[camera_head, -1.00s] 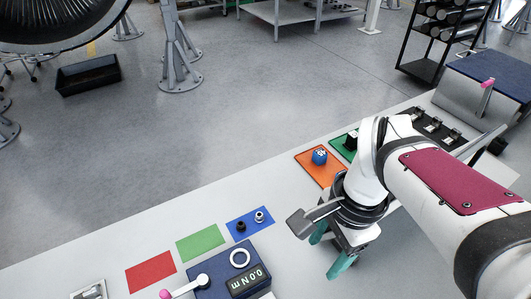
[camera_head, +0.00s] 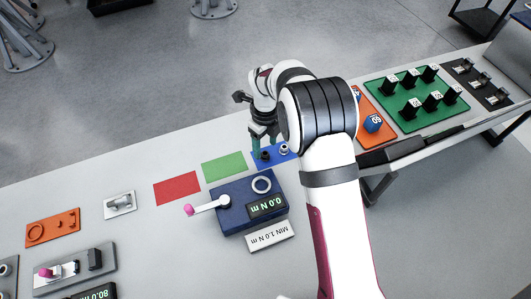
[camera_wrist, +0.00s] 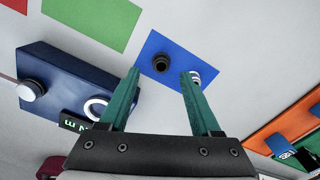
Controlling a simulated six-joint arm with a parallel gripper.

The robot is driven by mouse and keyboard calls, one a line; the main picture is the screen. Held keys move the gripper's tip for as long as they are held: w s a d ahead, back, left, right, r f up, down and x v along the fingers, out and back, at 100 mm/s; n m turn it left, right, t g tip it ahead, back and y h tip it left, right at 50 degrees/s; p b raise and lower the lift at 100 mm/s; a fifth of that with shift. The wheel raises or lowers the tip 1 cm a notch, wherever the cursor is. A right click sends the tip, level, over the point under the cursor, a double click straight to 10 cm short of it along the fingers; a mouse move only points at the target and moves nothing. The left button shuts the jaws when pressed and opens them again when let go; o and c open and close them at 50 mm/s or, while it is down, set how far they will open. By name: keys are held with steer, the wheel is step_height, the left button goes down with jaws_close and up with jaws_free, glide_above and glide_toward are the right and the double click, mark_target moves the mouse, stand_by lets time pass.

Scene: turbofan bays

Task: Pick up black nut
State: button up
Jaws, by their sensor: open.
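The black nut (camera_head: 265,155) sits on the blue mat (camera_head: 258,164) on the table. In the wrist view the black nut (camera_wrist: 161,63) lies on the blue mat (camera_wrist: 180,103), beyond and between the two teal fingertips. A silver nut (camera_head: 284,149) stands beside it on the same mat; in the wrist view it (camera_wrist: 195,76) is partly hidden by the right finger. My gripper (camera_head: 264,143) is over the mat, pointing down close to the black nut. In the wrist view my gripper (camera_wrist: 162,73) is open, with nothing between its fingers.
A dark blue torque device (camera_head: 235,212) with a white ring and a pink-knobbed lever stands just in front of the mat. Green (camera_head: 224,165) and red (camera_head: 177,188) mats lie to the left. An orange tray (camera_head: 377,138) and a green board (camera_head: 408,114) with black blocks are to the right.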

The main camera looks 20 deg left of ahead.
mark_target(265, 153)
step_height(265, 153, down, 3)
steer(key=shift+w+f, duration=0.1)
steer(key=shift+f, duration=0.05)
jaws_close()
